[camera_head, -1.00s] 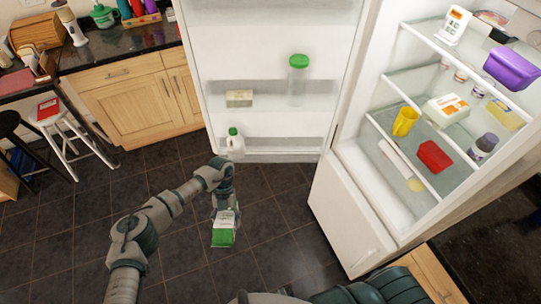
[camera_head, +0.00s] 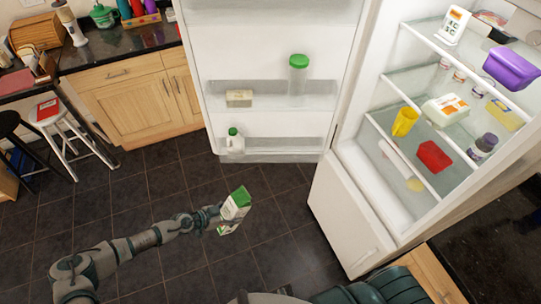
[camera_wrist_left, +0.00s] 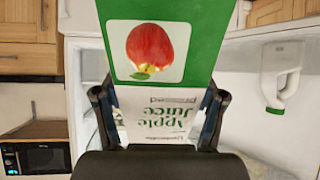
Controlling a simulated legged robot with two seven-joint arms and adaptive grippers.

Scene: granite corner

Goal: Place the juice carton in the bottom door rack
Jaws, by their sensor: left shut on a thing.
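The juice carton (camera_head: 236,205) is green and white, and in the left wrist view (camera_wrist_left: 165,48) it shows a red apple and the words "Apple Juice". My left gripper (camera_head: 214,216) is shut on it and holds it tilted in the air in front of the open fridge door. In the left wrist view the two fingers (camera_wrist_left: 158,112) press on its sides. The bottom door rack (camera_head: 290,146) is low on the inside of the door and holds a white jug with a green cap (camera_head: 235,143) at its left end. The rack's middle and right are bare. My right gripper is not in view.
The upper door rack (camera_head: 268,99) holds a pale block (camera_head: 239,98) and a green-lidded clear bottle (camera_head: 298,75). The open fridge at right holds a yellow cup (camera_head: 404,122), a red container (camera_head: 434,156) and several other items. Stools stand at left. The floor before the door is clear.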

